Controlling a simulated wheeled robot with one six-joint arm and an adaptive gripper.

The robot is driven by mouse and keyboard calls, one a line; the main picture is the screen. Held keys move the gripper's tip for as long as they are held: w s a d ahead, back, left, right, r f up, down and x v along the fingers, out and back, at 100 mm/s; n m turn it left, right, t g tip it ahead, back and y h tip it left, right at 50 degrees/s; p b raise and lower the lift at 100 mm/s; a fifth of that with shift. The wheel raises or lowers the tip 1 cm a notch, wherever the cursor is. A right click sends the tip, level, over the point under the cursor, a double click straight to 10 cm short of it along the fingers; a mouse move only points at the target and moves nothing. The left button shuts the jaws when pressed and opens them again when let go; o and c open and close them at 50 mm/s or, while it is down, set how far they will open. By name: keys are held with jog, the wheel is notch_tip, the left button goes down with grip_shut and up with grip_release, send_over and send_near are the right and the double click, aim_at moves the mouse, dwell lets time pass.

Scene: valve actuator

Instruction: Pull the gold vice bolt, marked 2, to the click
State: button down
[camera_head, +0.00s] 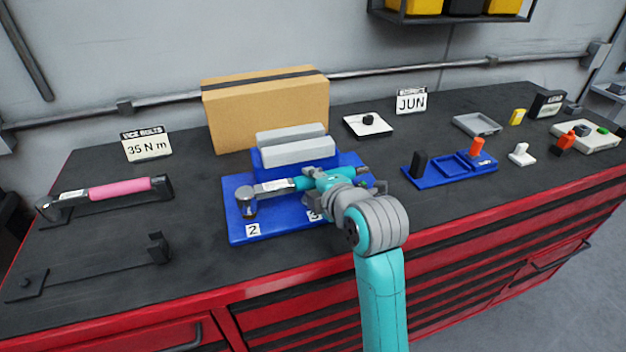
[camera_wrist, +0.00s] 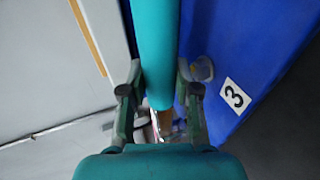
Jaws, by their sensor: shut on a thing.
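My gripper (camera_head: 326,180) is shut on the teal handle of a torque wrench (camera_head: 306,183). In the wrist view the fingers (camera_wrist: 160,98) close on both sides of the teal handle (camera_wrist: 154,50). The wrench lies roughly level over the blue vice base (camera_head: 238,216), its dark head (camera_head: 247,204) at the left, just behind the label 2 (camera_head: 252,230). The gold bolt is not visible; the head covers the spot behind that label. I cannot tell how fully it is seated. Label 3 (camera_head: 313,214) is partly beside my arm and shows in the wrist view (camera_wrist: 234,95).
The grey vice jaws (camera_head: 297,152) and a cardboard box (camera_head: 266,112) stand behind the wrench. A pink-handled wrench (camera_head: 118,189) rests on the left; an empty cradle (camera_head: 158,248) is in front of it. A blue tray (camera_head: 428,181) stands right. The bench between base and cradle is clear.

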jog(key=shift+f, duration=0.55)
jog(key=shift+s, duration=0.1)
jog(key=shift+s+d+f+m+t+h, duration=0.15)
jog(key=shift+s+m+t+h, duration=0.15)
jog(key=shift+s+m+h, duration=0.75)
jog(key=shift+s+h, duration=0.3)
jog(key=shift+h, duration=0.05)
jog(key=shift+s+r+m+h, duration=0.25)
jog(key=shift+s+m+h, duration=0.8)
jog(key=shift+s+h, duration=0.05)
jog(key=shift+s, duration=0.15)
dwell(0.4)
jog(key=shift+s+a+m+h, duration=0.2)
jog(key=shift+s+m+h, duration=0.3)
jog(key=shift+s+h, duration=0.05)
jog(key=shift+s+a+m+h, duration=0.2)
jog(key=shift+s+m+h, duration=0.3)
jog(key=shift+h, duration=0.05)
